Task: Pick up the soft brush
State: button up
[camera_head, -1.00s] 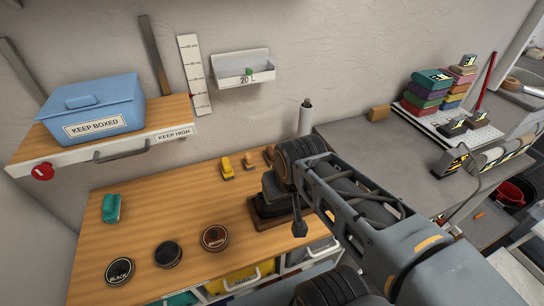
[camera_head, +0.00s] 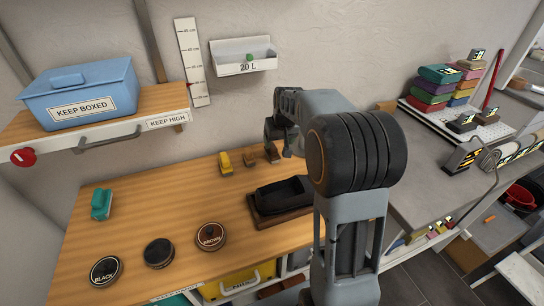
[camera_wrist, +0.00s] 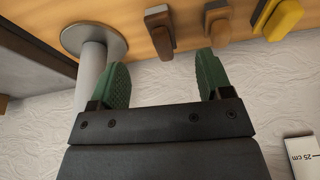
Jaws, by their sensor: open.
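Three small brushes stand in a row near the back of the wooden bench: a yellow one (camera_head: 225,163), a brown one (camera_head: 249,159) and another brown one (camera_head: 272,153). I cannot tell which is the soft brush. In the wrist view the yellow brush (camera_wrist: 284,19), a brown brush (camera_wrist: 217,22) and a darker brown brush (camera_wrist: 159,31) lie along the top. My gripper (camera_wrist: 164,76) has green fingertips spread apart with nothing between them. The darker brown brush appears just beyond the gap, apart from the fingers. My arm partly covers the back of the bench in the head view.
A grey post on a round base (camera_wrist: 94,42) stands close beside one finger. A black shoe (camera_head: 283,194) on a stand, round polish tins (camera_head: 159,253) and a teal brush (camera_head: 101,204) are on the bench. A shelf holds a blue box (camera_head: 82,95).

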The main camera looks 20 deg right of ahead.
aim_at(273, 146)
jog(key=shift+n+t, duration=0.4)
jog(key=w+x, duration=0.1)
jog(key=x, duration=0.7)
jog(key=w+r+p+x, duration=0.1)
jog(key=x, duration=0.3)
jog(key=shift+w+d, duration=0.15)
jog(key=shift+w, duration=0.15)
jog(key=shift+c, duration=0.3)
jog(key=c, duration=1)
jog(key=shift+r, duration=0.1)
